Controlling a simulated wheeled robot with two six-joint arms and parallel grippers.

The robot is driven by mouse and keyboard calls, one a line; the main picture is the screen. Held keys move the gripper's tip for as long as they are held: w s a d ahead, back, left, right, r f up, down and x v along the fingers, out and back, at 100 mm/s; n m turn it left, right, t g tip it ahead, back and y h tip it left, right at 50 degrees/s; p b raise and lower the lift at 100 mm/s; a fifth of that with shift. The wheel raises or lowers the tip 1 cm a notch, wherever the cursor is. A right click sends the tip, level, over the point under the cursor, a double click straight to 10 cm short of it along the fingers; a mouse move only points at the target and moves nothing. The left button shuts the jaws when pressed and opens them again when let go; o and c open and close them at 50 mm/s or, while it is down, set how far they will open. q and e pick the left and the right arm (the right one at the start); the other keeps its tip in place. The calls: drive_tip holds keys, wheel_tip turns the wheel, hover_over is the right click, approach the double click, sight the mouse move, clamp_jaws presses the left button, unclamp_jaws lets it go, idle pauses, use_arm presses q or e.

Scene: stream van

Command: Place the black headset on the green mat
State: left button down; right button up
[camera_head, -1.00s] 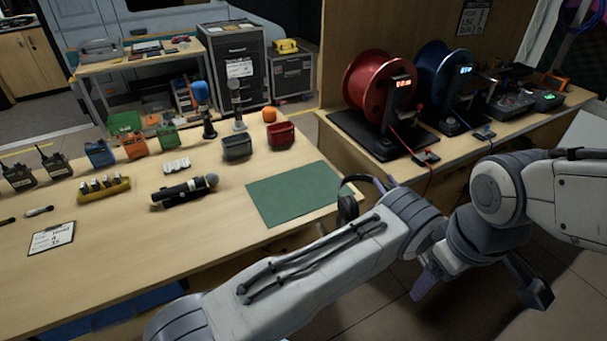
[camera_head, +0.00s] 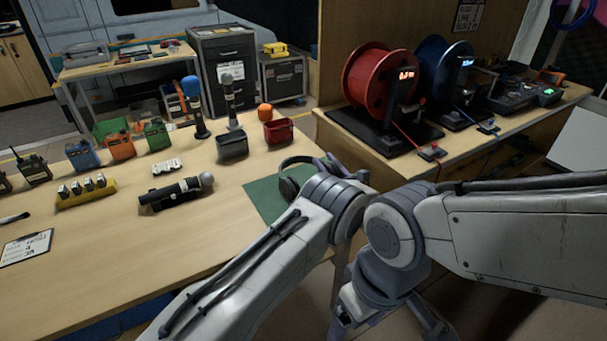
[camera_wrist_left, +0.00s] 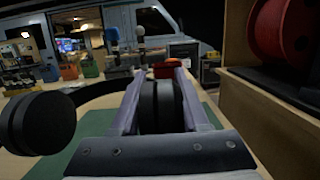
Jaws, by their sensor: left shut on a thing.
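The black headset (camera_head: 289,187) is held over the green mat (camera_head: 262,197) near the table's right edge. In the left wrist view one round earcup (camera_wrist_left: 161,106) is between the fingers of my left gripper (camera_wrist_left: 160,90), which is shut on it. The other earcup (camera_wrist_left: 38,123) hangs out to the left, joined by the dark headband. The mat also shows beneath in the wrist view (camera_wrist_left: 90,127). In the head view my left gripper (camera_head: 322,166) is partly hidden by its wrist. My right gripper (camera_head: 388,315) is low at the bottom, its jaws unclear.
A microphone (camera_head: 178,193) lies left of the mat. A grey bin (camera_head: 232,147) and a red bin (camera_head: 278,131) stand behind it. Red (camera_head: 367,82) and blue (camera_head: 446,72) cable reels stand on the right bench.

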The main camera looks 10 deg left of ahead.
use_arm(q)
drive_tip(key=f, duration=0.1)
drive_tip(key=a+f+b, duration=0.1)
drive_tip(key=f, duration=0.1)
drive_tip(key=f+b, duration=0.1)
drive_tip(key=f, duration=0.1)
drive_tip(key=shift+w+a, duration=0.35)
drive_tip(key=shift+a, duration=0.05)
drive_tip(key=shift+f+b, duration=0.2)
drive_tip(key=shift+b, duration=0.1)
drive_tip(key=shift+c, duration=2)
unclamp_jaws()
drive_tip(key=shift+r, duration=0.15)
